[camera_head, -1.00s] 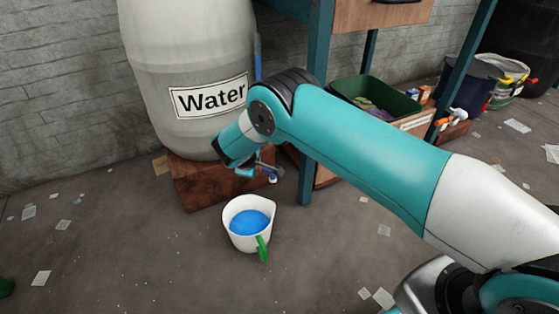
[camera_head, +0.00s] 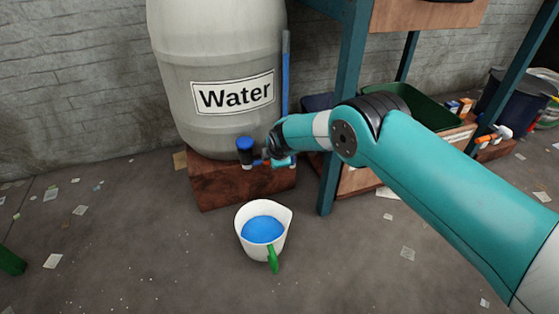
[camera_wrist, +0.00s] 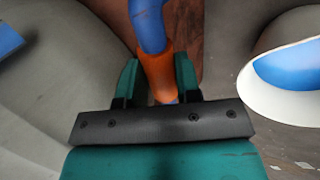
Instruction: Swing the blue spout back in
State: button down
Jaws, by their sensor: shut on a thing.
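The blue spout (camera_wrist: 148,28) shows in the wrist view, with an orange section (camera_wrist: 156,72) lower down. My gripper (camera_wrist: 157,72) has its two green fingers on either side of the orange section and is shut on it. In the head view my gripper (camera_head: 279,160) is low at the right front of the pale barrel (camera_head: 170,100) labelled "Water". A dark fitting with a blue top (camera_head: 245,146) stands just left of it. My wrist partly hides the spout there.
A white jug (camera_head: 250,246) with blue liquid and a green handle stands on the floor in front. The barrel rests on a brown block (camera_head: 225,188). A teal table leg (camera_head: 335,190) is close right of my gripper. The floor at front left is mostly clear.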

jog(key=shift+a, duration=0.15)
jog(key=c, duration=0.8)
grip_release()
jog(key=shift+r, duration=0.15)
jog(key=p+v, duration=0.9)
jog(key=v, duration=0.8)
